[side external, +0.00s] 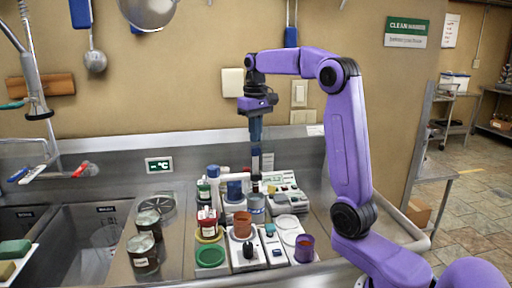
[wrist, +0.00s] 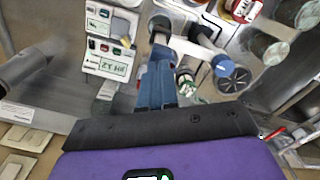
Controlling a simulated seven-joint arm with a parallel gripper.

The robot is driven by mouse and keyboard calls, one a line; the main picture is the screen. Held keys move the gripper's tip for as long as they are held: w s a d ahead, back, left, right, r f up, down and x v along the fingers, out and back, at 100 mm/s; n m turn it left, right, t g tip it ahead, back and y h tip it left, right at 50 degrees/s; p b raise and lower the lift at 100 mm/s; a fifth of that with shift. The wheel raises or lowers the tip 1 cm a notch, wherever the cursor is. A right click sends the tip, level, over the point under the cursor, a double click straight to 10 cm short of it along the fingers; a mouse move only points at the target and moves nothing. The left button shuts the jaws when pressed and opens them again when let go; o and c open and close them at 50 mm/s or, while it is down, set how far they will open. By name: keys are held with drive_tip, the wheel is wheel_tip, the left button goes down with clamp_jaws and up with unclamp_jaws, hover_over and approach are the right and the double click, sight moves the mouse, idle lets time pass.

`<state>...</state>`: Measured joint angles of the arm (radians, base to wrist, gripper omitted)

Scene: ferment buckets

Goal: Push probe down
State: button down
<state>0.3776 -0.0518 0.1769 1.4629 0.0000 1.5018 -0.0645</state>
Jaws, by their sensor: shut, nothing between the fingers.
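My gripper (side external: 256,142) points straight down above the cluster of buckets, its blue fingers shut and empty. In the wrist view the closed fingers (wrist: 157,88) reach toward a grey upright part (wrist: 160,25). A dark, slim upright piece (side external: 255,180), which looks like the probe, stands below the fingertips over a blue-grey labelled bucket (side external: 256,208). I cannot tell whether the fingertips touch it, or how deep it sits.
A white instrument panel (side external: 283,185) with buttons stands right behind the buckets; it also shows in the wrist view (wrist: 108,55). A green lid (side external: 211,256) lies in front. Metal-lidded jars (side external: 143,254) stand at left, beside the sink.

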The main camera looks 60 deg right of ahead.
sight(255, 147)
drive_tip(key=shift+f, duration=3.5)
drive_tip(key=shift+r, duration=2.55)
